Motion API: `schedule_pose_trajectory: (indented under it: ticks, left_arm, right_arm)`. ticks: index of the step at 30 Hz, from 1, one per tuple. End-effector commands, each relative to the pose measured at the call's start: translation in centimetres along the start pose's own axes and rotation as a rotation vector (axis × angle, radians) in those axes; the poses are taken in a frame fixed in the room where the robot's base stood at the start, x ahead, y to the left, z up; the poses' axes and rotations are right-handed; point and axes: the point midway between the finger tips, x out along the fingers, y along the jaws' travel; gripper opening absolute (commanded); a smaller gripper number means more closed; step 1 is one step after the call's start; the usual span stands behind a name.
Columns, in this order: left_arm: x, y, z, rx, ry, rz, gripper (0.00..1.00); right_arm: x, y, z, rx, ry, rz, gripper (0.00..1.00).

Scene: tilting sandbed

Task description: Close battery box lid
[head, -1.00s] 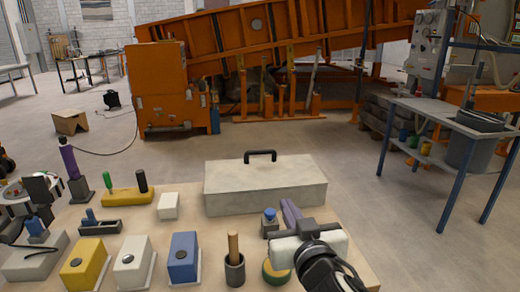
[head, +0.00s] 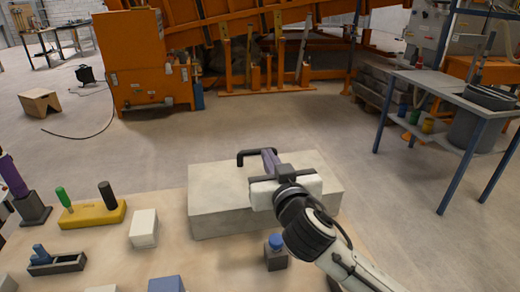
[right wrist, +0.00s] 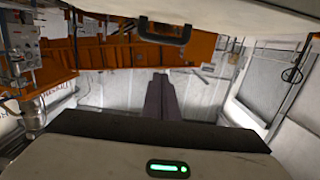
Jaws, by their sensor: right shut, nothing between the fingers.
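The battery box (head: 218,211) is a long pale grey box on the table. Its lid (head: 215,177) looks flat on top, with no gap showing, and bears a black handle (head: 246,153). My right gripper (head: 267,154) is shut and empty over the lid. Its purple-grey fingers overlap the right end of the handle in the head view. In the right wrist view the handle (right wrist: 164,36) hangs from the pale lid at the top, apart from the shut fingers (right wrist: 159,82). My left gripper is out of view.
A small block with a blue knob (head: 276,253) stands just in front of the box. A white block (head: 144,228), a yellow holder (head: 93,214) and a dark tray (head: 57,263) are on the table to the left. Open floor lies behind the table; a blue-legged bench (head: 455,105) stands right.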

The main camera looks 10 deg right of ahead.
Motion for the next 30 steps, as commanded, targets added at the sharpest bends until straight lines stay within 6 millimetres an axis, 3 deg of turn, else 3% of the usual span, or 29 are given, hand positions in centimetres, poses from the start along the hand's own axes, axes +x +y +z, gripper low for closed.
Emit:
schedule_pose_trajectory:
  ticks: [9, 12, 18, 30]
  left_arm:
    - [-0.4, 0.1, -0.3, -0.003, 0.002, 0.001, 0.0]
    - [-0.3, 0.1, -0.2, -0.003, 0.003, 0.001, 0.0]
    - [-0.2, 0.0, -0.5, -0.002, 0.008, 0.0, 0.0]
    - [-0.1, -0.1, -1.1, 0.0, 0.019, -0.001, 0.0]
  right_arm:
    - [6.6, 0.1, -0.2, -0.002, 0.001, 0.002, 0.0]
    - [7.7, 0.1, 1.4, -0.003, -0.002, 0.002, 0.0]
    - [8.9, 0.0, 2.6, -0.001, -0.001, 0.001, 0.0]
    - [9.1, 0.0, 2.8, 0.001, -0.001, -0.001, 0.0]
